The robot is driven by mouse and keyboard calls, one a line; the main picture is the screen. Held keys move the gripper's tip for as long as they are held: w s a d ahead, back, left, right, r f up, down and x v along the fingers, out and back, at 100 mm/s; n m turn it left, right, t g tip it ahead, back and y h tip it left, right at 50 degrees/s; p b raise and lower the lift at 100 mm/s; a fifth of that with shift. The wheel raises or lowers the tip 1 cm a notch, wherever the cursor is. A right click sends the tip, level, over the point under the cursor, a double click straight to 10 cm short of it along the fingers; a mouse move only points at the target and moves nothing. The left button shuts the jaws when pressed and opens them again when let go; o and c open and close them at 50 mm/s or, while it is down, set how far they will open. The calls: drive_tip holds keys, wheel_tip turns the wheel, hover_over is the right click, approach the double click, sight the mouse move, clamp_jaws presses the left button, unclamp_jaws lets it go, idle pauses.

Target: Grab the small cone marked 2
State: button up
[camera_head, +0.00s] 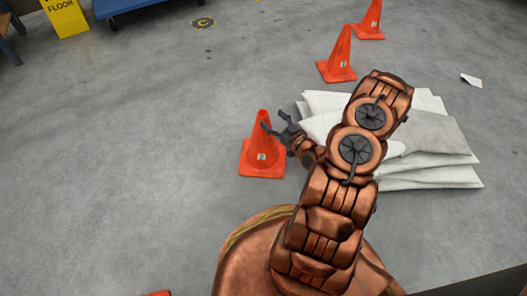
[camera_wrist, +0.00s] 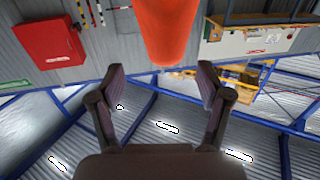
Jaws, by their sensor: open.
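A small orange cone (camera_head: 262,148) stands upright on the floor, left of my arm in the head view. Its white label appears to read 2. My gripper (camera_head: 274,122) is open at the upper right side of this cone, its fingers pointing toward the tip. In the wrist view, an orange cone (camera_wrist: 167,28) fills the top middle, beyond the open fingertips of my gripper (camera_wrist: 157,78). Nothing is between the fingers. Whether a finger touches the cone cannot be told.
Two more orange cones (camera_head: 338,56) (camera_head: 370,20) stand farther back, their labels too small to read surely. White flat sacks (camera_head: 430,150) are stacked right of my arm. A yellow floor sign (camera_head: 65,14) stands at the far left. The floor on the left is clear.

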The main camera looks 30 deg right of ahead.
sight(266, 118)
drive_tip(key=shift+w+a+f+b, duration=0.2)
drive_tip(key=shift+w+b, duration=0.2)
drive_tip(key=shift+w, duration=0.15)
drive_tip(key=shift+w+a+f+b, duration=0.1)
drive_tip(key=shift+w+a+b, duration=0.1)
drive_tip(key=shift+w+b, duration=0.25)
drive_tip(key=shift+w+a+f+b, duration=0.1)
drive_tip(key=shift+w+a+b, duration=0.1)
drive_tip(key=shift+w+b, duration=0.3)
drive_tip(key=shift+w+r, duration=0.15)
drive_tip(key=shift+w, duration=0.9)
drive_tip(key=shift+c, duration=0.2)
clamp_jaws()
